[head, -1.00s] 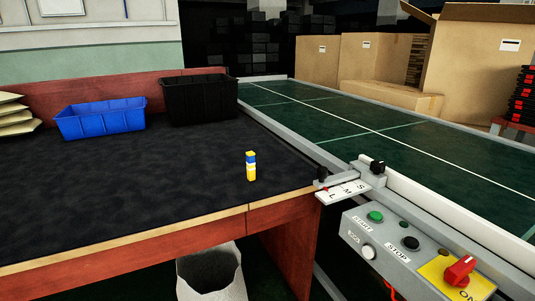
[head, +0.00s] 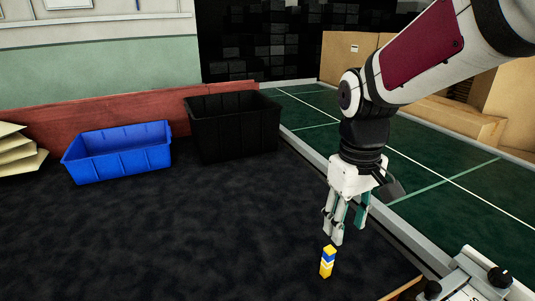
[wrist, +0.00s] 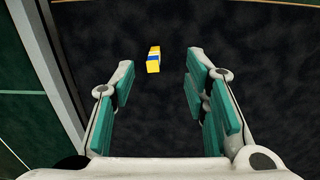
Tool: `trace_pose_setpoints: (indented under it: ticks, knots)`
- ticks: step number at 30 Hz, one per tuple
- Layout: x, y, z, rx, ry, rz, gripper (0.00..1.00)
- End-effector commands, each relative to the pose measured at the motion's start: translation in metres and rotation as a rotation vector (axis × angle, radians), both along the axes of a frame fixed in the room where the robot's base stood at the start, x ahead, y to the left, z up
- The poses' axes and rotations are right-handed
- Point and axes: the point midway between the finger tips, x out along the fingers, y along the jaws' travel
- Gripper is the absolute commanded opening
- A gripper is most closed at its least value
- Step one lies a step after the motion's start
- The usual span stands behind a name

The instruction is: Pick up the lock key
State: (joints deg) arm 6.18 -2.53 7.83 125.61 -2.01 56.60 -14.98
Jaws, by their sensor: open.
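The lock key (head: 327,262) appears to be the small yellow block with blue and white bands. It stands upright on the dark tabletop, near the table's front right corner. My gripper (head: 347,229) points down above and slightly right of it in the head view, open and empty. In the wrist view, the key (wrist: 153,59) shows beyond the fingertips, between the two finger lines and nearer the left finger. The gripper and the key look apart.
A blue bin (head: 118,153) and a black bin (head: 232,128) stand at the back of the table. A size-marked bracket (head: 470,285) sits at the lower right. The tabletop's middle is clear.

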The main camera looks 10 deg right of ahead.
Motion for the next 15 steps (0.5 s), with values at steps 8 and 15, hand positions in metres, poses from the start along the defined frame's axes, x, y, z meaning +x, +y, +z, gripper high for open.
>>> trace_pose_setpoints:
  ticks: [8,15]
  knots:
    - [0.046,0.003,-0.002,0.030,0.011,0.092,0.42]
    - [0.054,0.004,-0.025,0.036,0.011,0.109,0.42]
